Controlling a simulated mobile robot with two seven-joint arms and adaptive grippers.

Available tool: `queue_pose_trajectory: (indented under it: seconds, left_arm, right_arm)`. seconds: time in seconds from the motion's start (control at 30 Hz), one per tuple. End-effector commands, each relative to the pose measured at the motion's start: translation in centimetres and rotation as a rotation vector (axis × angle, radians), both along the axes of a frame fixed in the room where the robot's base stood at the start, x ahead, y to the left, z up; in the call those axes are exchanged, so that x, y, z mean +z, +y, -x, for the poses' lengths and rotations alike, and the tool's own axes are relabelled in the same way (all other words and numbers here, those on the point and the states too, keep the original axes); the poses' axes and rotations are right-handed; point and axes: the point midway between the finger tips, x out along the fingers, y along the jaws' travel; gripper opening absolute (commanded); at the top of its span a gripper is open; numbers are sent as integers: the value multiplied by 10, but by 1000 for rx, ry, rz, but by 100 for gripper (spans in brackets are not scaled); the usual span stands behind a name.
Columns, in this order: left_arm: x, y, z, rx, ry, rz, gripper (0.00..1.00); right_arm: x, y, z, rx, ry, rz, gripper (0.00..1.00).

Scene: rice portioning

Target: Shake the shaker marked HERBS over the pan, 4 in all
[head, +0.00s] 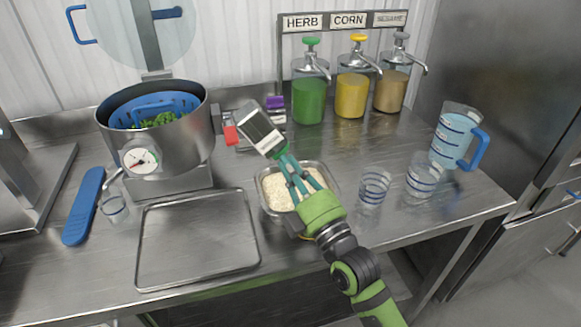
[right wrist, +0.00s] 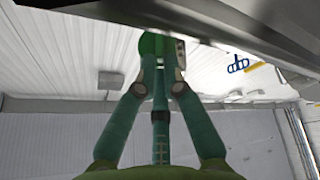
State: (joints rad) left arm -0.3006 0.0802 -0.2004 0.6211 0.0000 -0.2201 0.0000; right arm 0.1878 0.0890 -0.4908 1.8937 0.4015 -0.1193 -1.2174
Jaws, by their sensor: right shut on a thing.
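My right gripper (head: 287,163) is shut on a shaker (head: 258,128) with a dark and silver body and a white label. The shaker is held tilted, its body pointing up and left from the fingers. Its label is too small to read. In the right wrist view, green shows on the shaker (right wrist: 152,46) between the fingertips. A metal pan (head: 265,206) of pale rice (head: 276,190) stands below and behind my gripper, partly hidden by it. The shaker appears beyond the pan's back left edge; its height is unclear. My left gripper is not in view.
A red-capped item (head: 231,135) and a purple-capped item (head: 276,102) stand behind the shaker. A pot (head: 180,140) is at left, an empty tray (head: 197,240) in front. HERB, CORN and SESAME dispensers (head: 309,98) stand behind. Clear cups (head: 374,187) and a jug (head: 452,138) are right.

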Motion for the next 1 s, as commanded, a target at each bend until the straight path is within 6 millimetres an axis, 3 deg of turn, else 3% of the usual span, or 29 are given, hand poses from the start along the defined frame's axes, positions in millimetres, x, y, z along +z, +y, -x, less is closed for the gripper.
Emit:
queue_pose_trajectory:
  seconds: [0.07,0.33,0.7,1.0]
  left_arm:
    - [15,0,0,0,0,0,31]
    - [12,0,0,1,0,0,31]
    - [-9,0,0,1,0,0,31]
    - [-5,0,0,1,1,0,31]
  right_arm:
    - [15,0,0,0,-2,0,0]
    - [11,0,0,0,-1,-1,0]
    - [-21,0,0,-1,-1,-1,0]
    - [-17,0,0,0,-2,-1,0]
